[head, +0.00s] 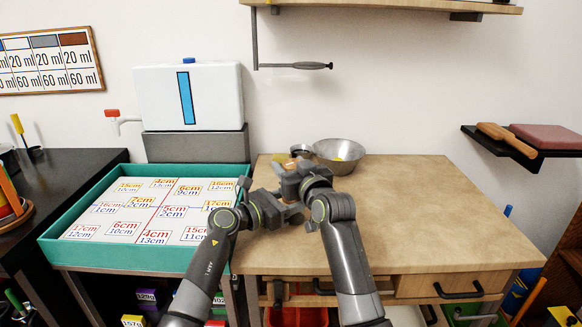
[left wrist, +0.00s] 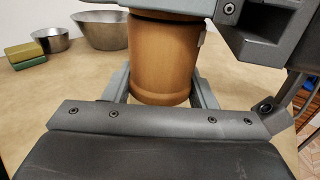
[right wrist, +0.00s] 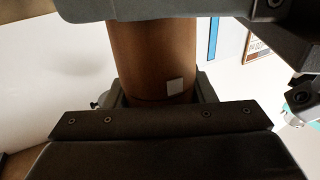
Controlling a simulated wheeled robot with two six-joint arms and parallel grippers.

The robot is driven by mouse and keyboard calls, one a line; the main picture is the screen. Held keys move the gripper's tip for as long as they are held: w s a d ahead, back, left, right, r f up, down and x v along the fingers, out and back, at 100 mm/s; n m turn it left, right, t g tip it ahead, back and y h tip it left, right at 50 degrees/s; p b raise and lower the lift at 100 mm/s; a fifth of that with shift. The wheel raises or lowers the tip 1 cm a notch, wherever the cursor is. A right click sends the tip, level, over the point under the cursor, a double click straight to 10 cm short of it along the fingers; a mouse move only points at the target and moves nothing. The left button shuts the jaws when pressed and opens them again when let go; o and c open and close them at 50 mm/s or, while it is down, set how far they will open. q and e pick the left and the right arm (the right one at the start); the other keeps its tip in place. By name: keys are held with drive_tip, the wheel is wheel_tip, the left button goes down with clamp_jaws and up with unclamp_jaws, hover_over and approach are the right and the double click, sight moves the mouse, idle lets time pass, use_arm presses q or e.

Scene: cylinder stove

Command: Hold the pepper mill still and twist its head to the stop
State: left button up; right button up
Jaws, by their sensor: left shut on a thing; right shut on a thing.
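The pepper mill is an orange-brown cylinder. In the left wrist view its lower body (left wrist: 162,60) stands between my left gripper's fingers (left wrist: 162,92), with a dark seam near the top and a pale tab at its right edge. In the right wrist view its head (right wrist: 140,60) carries a white square mark and sits between my right gripper's fingers (right wrist: 160,88). In the head view my right gripper (head: 291,178) is above my left gripper (head: 292,212); both are shut on the mill and hide most of it. The mill looks upright.
A steel bowl (head: 340,152) stands close behind the grippers on the wooden counter (head: 430,210). A smaller steel bowl (left wrist: 52,40) and a green-and-yellow block (left wrist: 25,55) show in the left wrist view. A teal-rimmed tray (head: 50,243) is at left. The counter's right side is clear.

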sight(294, 160)
drive_tip(key=shift+m+h, duration=0.3)
drive_tip(key=shift+w+d+f+m+t+h, duration=0.1)
drive_tip(key=shift+m+t+h, duration=0.15)
drive_tip(key=shift+m+h, duration=0.5)
drive_tip(key=shift+d+m+t+h, duration=0.1)
drive_tip(key=shift+m+t+h, duration=0.2)
drive_tip(key=shift+h, duration=0.75)
drive_tip(key=shift+d+m+t+h, duration=0.15)
drive_tip(key=shift+m+h, duration=0.35)
drive_tip(key=shift+h, duration=0.25)
drive_tip(key=shift+d+m+t+h, duration=0.1)
drive_tip(key=shift+m+h, duration=0.35)
drive_tip(key=shift+h, duration=0.3)
drive_tip(key=o, duration=1)
wheel_tip(294, 160, up, 10)
drive_tip(key=shift+r, duration=0.1)
